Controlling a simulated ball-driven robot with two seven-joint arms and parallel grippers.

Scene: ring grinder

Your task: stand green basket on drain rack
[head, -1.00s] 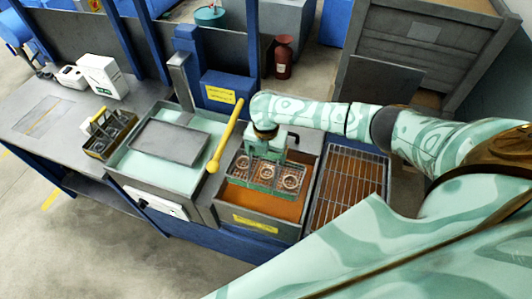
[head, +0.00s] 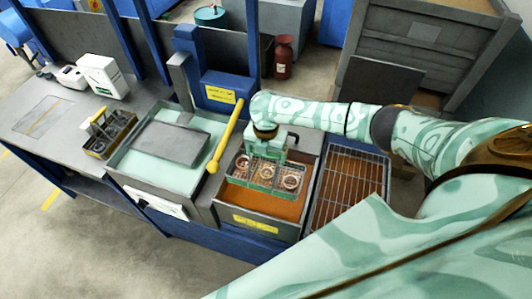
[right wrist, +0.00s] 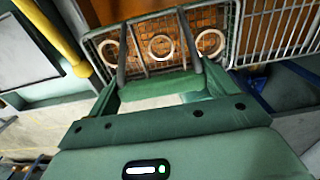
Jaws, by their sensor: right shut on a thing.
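The green basket (head: 243,172) is a wire basket with several metal rings in it. It hangs level over the tank of orange-brown liquid (head: 265,207). My right gripper (head: 266,150) is above it, shut on its handle. In the right wrist view the basket (right wrist: 160,62) is in front of my right gripper (right wrist: 155,85), with rings lying on its mesh floor. The drain rack (head: 347,190) is a wire grid over an orange-brown tray, right of the tank and empty. It also shows in the right wrist view (right wrist: 282,30). My left gripper is not in view.
A yellow bar (head: 226,135) slants up between the tank and a lidded pale-green bath (head: 160,145). A second basket with a yellow handle (head: 110,135) stands on the bench at the left. A blue box (head: 222,90) stands behind the tank.

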